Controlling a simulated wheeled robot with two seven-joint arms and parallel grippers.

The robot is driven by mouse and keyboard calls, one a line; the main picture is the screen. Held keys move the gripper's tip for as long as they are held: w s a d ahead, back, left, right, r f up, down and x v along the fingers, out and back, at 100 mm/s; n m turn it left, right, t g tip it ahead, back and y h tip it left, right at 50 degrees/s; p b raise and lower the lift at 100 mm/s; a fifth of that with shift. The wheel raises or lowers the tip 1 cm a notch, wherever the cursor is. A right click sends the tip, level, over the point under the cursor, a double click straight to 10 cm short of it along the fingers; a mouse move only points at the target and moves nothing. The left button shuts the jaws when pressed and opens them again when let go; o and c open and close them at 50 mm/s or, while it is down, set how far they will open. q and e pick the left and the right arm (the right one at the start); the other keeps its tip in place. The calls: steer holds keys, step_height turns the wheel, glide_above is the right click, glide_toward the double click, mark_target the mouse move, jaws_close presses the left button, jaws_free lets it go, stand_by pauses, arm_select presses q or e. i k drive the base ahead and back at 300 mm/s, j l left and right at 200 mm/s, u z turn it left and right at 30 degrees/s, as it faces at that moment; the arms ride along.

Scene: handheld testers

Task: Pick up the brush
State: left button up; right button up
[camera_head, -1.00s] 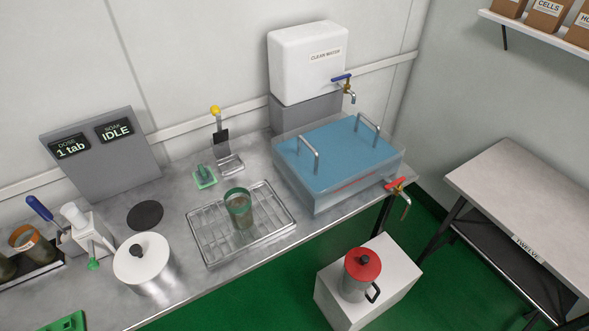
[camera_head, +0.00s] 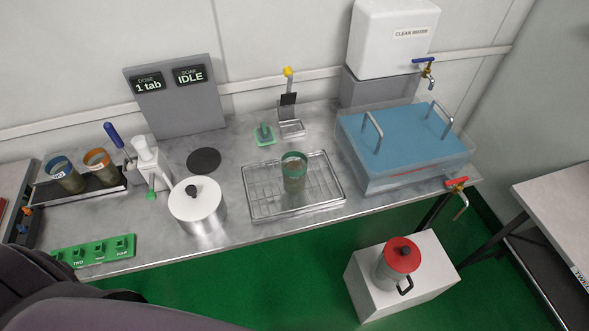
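I cannot tell for sure which thing is the brush. A small green piece (camera_head: 264,133) sits beside the stand. Neither gripper shows. A dark rounded shape at the lower left looks like part of my arm.
A wire rack tray (camera_head: 258,206) holds a green-rimmed cup (camera_head: 293,172). A white-lidded pot (camera_head: 197,203), two jars (camera_head: 98,165) in a dark tray and a blue-topped basin (camera_head: 400,145) crowd the counter. A red-lidded jug (camera_head: 400,262) stands on a white block in front.

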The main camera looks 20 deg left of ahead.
mark_target(131, 164)
steer(key=u, duration=1.8)
steer(key=i+z, duration=0.5)
steer(key=i, duration=0.1)
